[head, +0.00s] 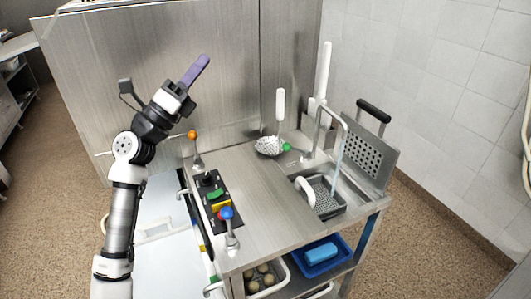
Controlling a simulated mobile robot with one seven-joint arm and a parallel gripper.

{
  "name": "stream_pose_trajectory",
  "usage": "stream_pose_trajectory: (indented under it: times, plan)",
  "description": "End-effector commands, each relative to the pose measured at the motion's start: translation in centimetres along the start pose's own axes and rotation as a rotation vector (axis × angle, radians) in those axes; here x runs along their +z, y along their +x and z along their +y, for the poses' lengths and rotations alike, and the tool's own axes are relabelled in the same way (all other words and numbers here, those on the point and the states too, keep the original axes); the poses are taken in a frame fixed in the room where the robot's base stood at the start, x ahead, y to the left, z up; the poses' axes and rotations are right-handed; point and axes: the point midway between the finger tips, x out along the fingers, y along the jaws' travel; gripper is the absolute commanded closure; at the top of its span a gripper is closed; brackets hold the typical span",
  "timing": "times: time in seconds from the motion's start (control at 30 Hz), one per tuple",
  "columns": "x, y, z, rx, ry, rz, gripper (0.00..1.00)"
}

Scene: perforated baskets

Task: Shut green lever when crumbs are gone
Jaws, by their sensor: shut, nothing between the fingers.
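My gripper (201,63) is at upper left, raised in front of the steel wall panel; its purple fingers are together and empty. The green lever's round knob (286,147) is at the back of the steel counter, beside the skimmer and well to the right of and below my gripper. Its shaft is mostly hidden. A pale blue stream (338,158) hangs from the tap (328,112) down toward the sink (337,211). A grey perforated basket (322,190) with a white handle sits in the sink. Crumbs are too small to make out.
An orange-knobbed lever (192,135) and a blue-knobbed lever (226,213) flank a black panel with green and yellow buttons (215,195). A white-handled skimmer (268,146) and a black-handled perforated basket (366,152) stand behind. The counter's middle (255,195) is clear.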

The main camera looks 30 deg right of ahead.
Motion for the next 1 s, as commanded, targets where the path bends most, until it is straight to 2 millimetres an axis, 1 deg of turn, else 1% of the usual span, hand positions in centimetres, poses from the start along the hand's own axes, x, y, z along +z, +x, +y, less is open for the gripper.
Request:
stream_pose_trajectory:
  times: [0.03, 0.07, 0.1, 0.13, 0.17, 0.2, 0.27, 0.3, 0.4, 0.5, 0.57, 0.63, 0.77, 1.0]
  plan:
    - [-3.3, 0.5, 3.1, 0.048, 0.015, 0.088, 1.00]
    - [-5.2, 0.6, 4.7, 0.074, 0.027, 0.140, 1.00]
    - [-7.9, 0.5, 6.9, 0.107, 0.043, 0.212, 1.00]
    - [-9.9, 0.2, 8.5, 0.130, 0.054, 0.267, 1.00]
    - [-11.9, -0.3, 10.1, 0.153, 0.066, 0.321, 1.00]
    - [-14.4, -1.1, 12.0, 0.180, 0.083, 0.394, 1.00]
    - [-17.8, -2.5, 14.5, 0.216, 0.103, 0.496, 1.00]
    - [-19.7, -3.6, 15.9, 0.237, 0.115, 0.556, 1.00]
    - [-23.5, -6.3, 18.6, 0.274, 0.138, 0.681, 1.00]
    - [-25.6, -8.2, 20.0, 0.293, 0.152, 0.757, 1.00]
    - [-26.3, -8.7, 20.5, 0.299, 0.156, 0.781, 1.00]
    - [-26.8, -8.7, 20.7, 0.300, 0.158, 0.793, 1.00]
    - [-27.8, -7.6, 21.1, 0.298, 0.156, 0.795, 1.00]
    - [-30.8, -4.5, 22.4, 0.298, 0.154, 0.792, 1.00]
